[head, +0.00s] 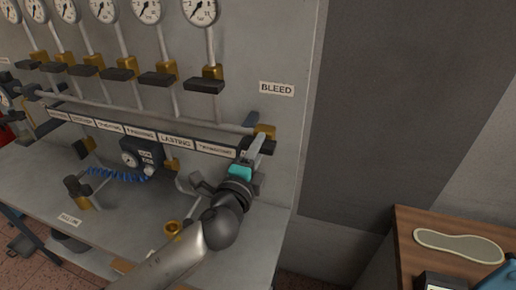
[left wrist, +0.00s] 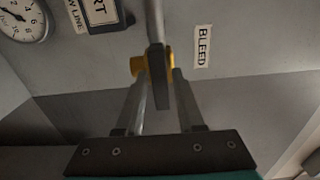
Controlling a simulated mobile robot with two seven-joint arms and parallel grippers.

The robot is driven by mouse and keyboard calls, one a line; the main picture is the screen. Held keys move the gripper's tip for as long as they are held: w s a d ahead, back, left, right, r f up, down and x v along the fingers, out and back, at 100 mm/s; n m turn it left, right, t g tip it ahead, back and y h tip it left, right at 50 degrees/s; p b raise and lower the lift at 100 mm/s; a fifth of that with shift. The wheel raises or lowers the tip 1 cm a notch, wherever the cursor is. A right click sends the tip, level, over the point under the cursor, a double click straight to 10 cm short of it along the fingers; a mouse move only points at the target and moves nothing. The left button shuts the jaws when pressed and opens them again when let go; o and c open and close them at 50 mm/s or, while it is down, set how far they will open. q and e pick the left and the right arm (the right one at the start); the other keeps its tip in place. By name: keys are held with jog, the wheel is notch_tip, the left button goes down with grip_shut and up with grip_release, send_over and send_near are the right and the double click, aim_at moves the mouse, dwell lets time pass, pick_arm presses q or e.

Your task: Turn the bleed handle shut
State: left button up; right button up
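The BLEED valve has a brass body (head: 264,131), which also shows in the left wrist view (left wrist: 138,66). It sits at the right end of the horizontal pipe, below the BLEED label (head: 277,89). Its dark grey bleed handle (left wrist: 158,85) points towards my left gripper. My left gripper (left wrist: 161,76) is at the valve, with one finger on each side of the handle. A gap shows between the fingers and the handle, so it looks open around it. In the head view my left gripper (head: 256,148) hides most of the handle. My right gripper is not in view.
Several gauges (head: 147,10) and valves with dark handles (head: 205,83) line the panel to the left. A small regulator (head: 141,155) with a blue coiled hose stands below the label strip. A wooden table (head: 405,225) with a shoe sole (head: 458,245) is at the right.

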pick_arm(q)
jog(key=shift+o, duration=0.9)
jog(key=shift+s, duration=0.1)
jog(key=b+v, duration=0.2)
jog(key=v, duration=1.3)
jog(key=shift+a, duration=0.1)
